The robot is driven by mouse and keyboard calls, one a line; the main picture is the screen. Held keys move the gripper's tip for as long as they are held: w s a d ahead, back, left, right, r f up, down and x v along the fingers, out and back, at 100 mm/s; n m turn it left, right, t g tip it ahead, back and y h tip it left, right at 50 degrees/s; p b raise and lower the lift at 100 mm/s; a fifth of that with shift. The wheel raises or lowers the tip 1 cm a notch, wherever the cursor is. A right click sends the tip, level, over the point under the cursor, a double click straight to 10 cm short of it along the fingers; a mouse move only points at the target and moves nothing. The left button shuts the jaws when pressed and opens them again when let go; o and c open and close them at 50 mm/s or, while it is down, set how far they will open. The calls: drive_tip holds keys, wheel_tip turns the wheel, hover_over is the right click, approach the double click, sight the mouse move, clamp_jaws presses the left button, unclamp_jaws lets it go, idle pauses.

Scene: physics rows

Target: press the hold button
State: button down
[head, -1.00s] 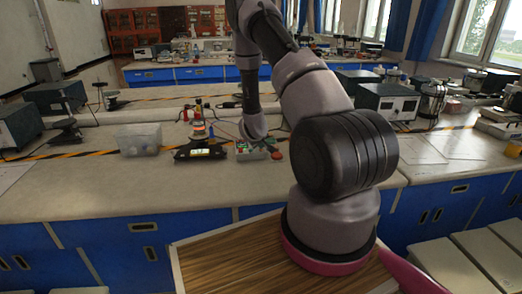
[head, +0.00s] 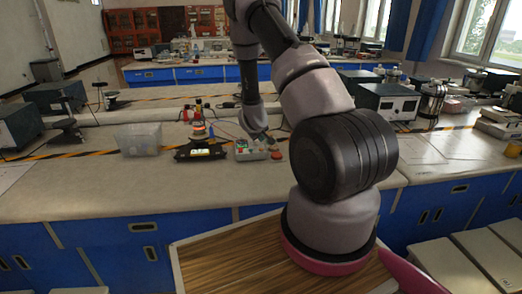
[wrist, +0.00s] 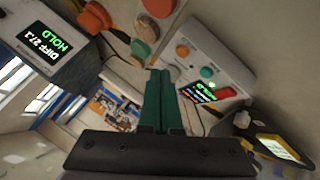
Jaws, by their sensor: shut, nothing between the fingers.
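My gripper (head: 268,140) hangs by the small button box (head: 250,151) on the bench. In the wrist view its green fingers (wrist: 160,74) are together with nothing between them. A larger display (wrist: 45,40) at upper left reads "HOLD" and "DIFF 27.1" in the wrist view. Contact with any button cannot be told.
A red mushroom-shaped button (head: 276,155) stands right of the box. A black device with a lit screen (head: 200,152) stands to its left, and a clear bin (head: 138,139) further left. Cables lie behind. The bench front (head: 120,185) is clear.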

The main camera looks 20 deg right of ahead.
sight(261, 151)
drive_tip(key=shift+r, duration=1.55)
drive_tip(key=s+a+r+m+y, duration=0.1)
drive_tip(key=s+a+r+y, duration=0.2)
drive_tip(key=r, duration=0.5)
drive_tip(key=s+a+r+m, duration=0.2)
drive_tip(key=a+r, duration=0.2)
drive_tip(key=r, duration=0.5)
drive_tip(key=s+a+r+m+y, duration=0.1)
drive_tip(key=s+a+r+y, duration=0.2)
drive_tip(key=r, duration=0.5)
drive_tip(key=s+a+r, duration=0.2)
drive_tip(key=s+r, duration=0.2)
drive_tip(key=s, duration=0.5)
drive_tip(key=s+a+r+m, duration=0.1)
drive_tip(key=s+a+r, duration=0.2)
drive_tip(key=s, duration=0.6)
drive_tip(key=s+a+r+m+y, duration=0.1)
drive_tip(key=s+a+r, duration=0.1)
drive_tip(key=s+r, duration=0.4)
drive_tip(key=s, duration=0.3)
drive_tip(key=shift+s+a+r, duration=0.3)
drive_tip(key=shift+s+a, duration=0.1)
